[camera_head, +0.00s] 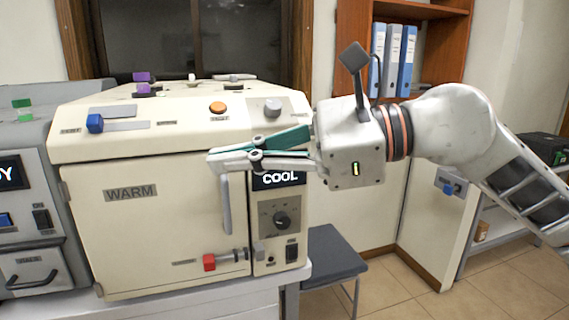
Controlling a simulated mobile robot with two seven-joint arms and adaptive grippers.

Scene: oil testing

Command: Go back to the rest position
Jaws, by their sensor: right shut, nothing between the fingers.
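My right gripper (213,158) comes in from the right and reaches in front of the upper right of a cream machine (130,240). Its fingers point left, are shut and hold nothing. The machine's door is labelled WARM (131,192) and is closed. A small display (279,179) reads COOL, partly covered by the gripper. A vertical door handle (227,204) shows just below the fingers. I cannot tell whether the fingers touch the machine. My left gripper is not in view.
A grey machine (27,190) stands close on the left. A dark stool (333,256) is below right. A wooden shelf (442,45) with several binders (405,60) stands behind my right arm. Open tiled floor (400,300) lies at the lower right.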

